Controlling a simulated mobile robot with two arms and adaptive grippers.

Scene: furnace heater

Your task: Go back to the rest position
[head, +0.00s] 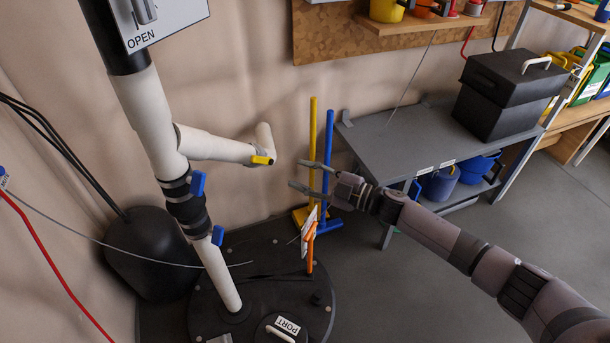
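My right gripper (308,178) reaches in from the right on my extended arm. Its two fingers are spread apart with nothing between them that I can make out. It is in front of the yellow pole (313,140) and blue pole (328,150) in this view, and left of the grey bench. The orange-handled item (310,250) stands just below it on the round black base. My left gripper does not show.
A white pipe (150,105) with a yellow-handled side branch (262,160) and blue valve handles (198,184) rises at left from the black base (255,270). A grey bench (400,135) carries a black toolbox (500,95). A red cable (45,255) hangs at far left. Floor at lower right is clear.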

